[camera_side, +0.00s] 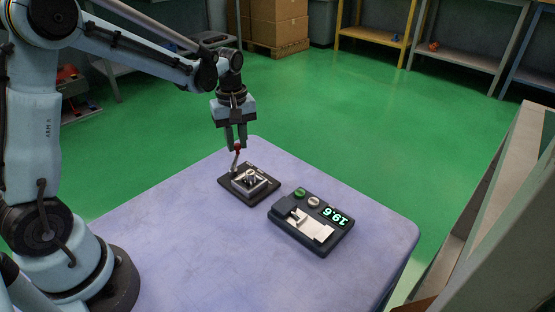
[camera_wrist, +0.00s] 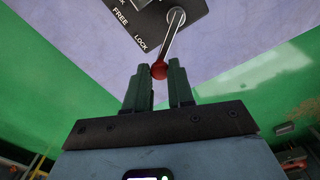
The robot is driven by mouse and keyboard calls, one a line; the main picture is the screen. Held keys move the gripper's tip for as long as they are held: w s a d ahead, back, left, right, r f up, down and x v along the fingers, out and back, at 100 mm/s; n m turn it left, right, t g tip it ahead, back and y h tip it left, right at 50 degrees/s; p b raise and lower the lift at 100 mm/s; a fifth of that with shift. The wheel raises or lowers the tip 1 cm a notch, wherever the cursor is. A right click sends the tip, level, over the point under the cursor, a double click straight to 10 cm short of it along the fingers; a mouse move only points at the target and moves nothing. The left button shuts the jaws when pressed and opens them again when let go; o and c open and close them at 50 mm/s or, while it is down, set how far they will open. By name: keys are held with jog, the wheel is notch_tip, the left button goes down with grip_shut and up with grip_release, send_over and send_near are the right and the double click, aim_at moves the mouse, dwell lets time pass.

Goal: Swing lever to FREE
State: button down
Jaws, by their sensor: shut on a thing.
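The lever (camera_side: 235,163) is a thin metal rod with a red knob, mounted on a dark square plate (camera_side: 225,183) on the table. In the wrist view the lever (camera_wrist: 169,42) runs from its round pivot to the red knob (camera_wrist: 158,71). The plate (camera_wrist: 150,28) carries the words FREE and LOCK; the rod lies nearer LOCK. My gripper (camera_side: 237,145) points down over the plate and is shut on the red knob. In the wrist view its fingers (camera_wrist: 159,80) stand on either side of the knob.
A dark device (camera_side: 285,228) with a lit display reading 19.6, a green button and a pale button sits to the right of the plate. The lavender table (camera_side: 190,245) is bare in front. A grey structure (camera_side: 505,190) stands at the right.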

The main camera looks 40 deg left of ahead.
jog(key=shift+d, duration=0.1)
jog(key=m, duration=0.1)
jog(key=d+m, duration=0.1)
jog(key=m, duration=0.1)
jog(key=shift+w, duration=0.35)
jog(key=d+m, duration=0.1)
jog(key=m, duration=0.2)
jog(key=shift+w+d+m, duration=0.15)
jog(key=shift+d+m, duration=0.15)
jog(key=shift+d, duration=0.05)
jog(key=m, duration=0.1)
jog(key=d+m, duration=0.1)
jog(key=m, duration=0.1)
jog(key=shift+d, duration=0.3)
jog(key=shift+s+d+m, duration=0.2)
jog(key=shift+d+m, duration=0.15)
jog(key=shift+m, duration=0.55)
jog(key=shift+s+d+m, duration=0.15)
jog(key=shift+d+m, duration=0.15)
jog(key=shift+m, duration=0.6)
jog(key=c, duration=1)
grip_release()
jog(key=shift+r, duration=0.1)
